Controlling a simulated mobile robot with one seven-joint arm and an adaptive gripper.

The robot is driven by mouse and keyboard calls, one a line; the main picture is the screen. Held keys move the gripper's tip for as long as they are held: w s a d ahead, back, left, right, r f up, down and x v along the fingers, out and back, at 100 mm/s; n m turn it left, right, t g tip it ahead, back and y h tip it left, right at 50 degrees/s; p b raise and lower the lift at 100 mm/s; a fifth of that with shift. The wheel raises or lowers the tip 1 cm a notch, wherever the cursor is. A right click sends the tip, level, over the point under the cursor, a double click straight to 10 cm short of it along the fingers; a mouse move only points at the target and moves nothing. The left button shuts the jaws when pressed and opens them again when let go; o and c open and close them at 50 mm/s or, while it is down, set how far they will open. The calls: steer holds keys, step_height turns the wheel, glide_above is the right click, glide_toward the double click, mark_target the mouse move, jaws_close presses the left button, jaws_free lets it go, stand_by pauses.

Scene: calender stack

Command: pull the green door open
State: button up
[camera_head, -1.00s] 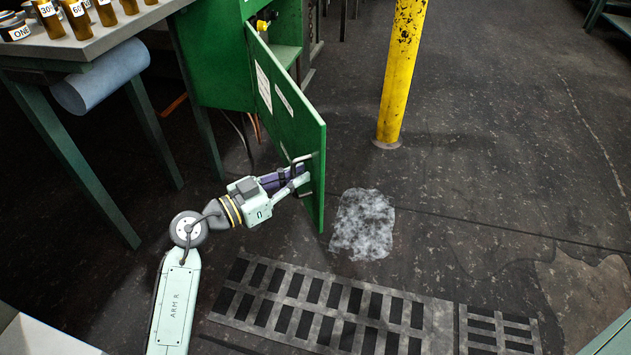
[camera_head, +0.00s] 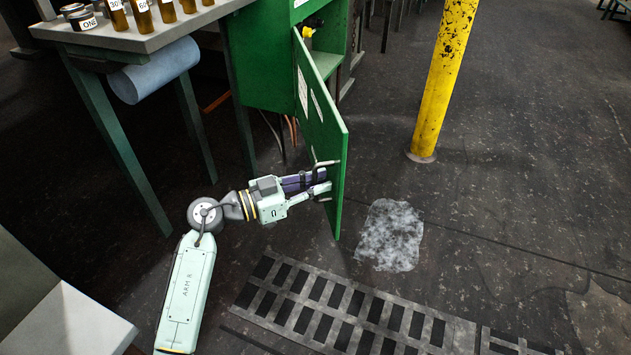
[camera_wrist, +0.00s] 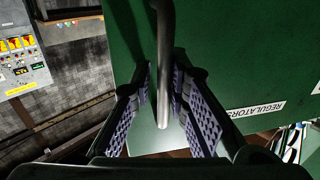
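The green door (camera_head: 318,110) stands swung well out from its green cabinet (camera_head: 265,60), with the cabinet's inside partly visible. In the wrist view the door (camera_wrist: 240,50) fills the right side and carries a "REGULATORS" label. Its metal handle (camera_head: 326,163) sits near the free edge. My gripper (camera_head: 328,182) is at the handle. In the wrist view the handle bar (camera_wrist: 166,50) runs between the two fingers of my gripper (camera_wrist: 162,78). The fingers are apart, with a gap at the left finger; the bar lies close to the right finger, and I cannot tell whether they touch.
A table (camera_head: 150,35) with several bottles and a blue roll (camera_head: 155,72) stands left of the cabinet. A yellow post (camera_head: 443,80) stands to the right. A wet-looking patch (camera_head: 390,235) and a floor grate (camera_head: 350,312) lie near the door. Floor to the right is mostly clear.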

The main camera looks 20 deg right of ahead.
steer(key=shift+a, duration=0.1)
steer(key=a, duration=0.7)
steer(key=shift+s+a, duration=0.25)
steer(key=shift+s, duration=0.15)
steer(key=shift+r, duration=0.15)
